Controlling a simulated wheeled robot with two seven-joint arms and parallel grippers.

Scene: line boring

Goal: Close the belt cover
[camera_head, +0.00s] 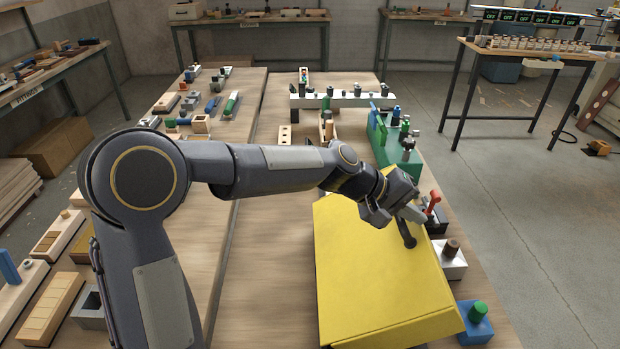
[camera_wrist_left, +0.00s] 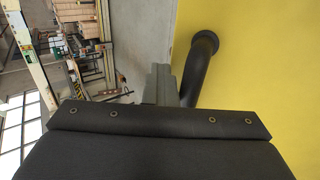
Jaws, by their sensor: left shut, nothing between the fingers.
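The yellow belt cover (camera_head: 375,270) is a broad panel on the near right part of the table, with a folded edge along its near side. I cannot tell whether it is fully down. A black handle (camera_head: 407,235) stands out from its far right part; the handle also shows in the left wrist view (camera_wrist_left: 203,62) against the yellow. My left gripper (camera_head: 412,214) is shut and empty, right beside the handle and over the cover's far right corner. In the wrist view its fingers (camera_wrist_left: 162,85) are beside the handle; contact is unclear. My right gripper is out of view.
A green fixture (camera_head: 402,158) stands beyond the cover. A red-handled part (camera_head: 433,201), a white block with a brown knob (camera_head: 450,260) and a blue block with a green knob (camera_head: 475,322) line its right side. Bare tabletop (camera_head: 265,270) lies to its left.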

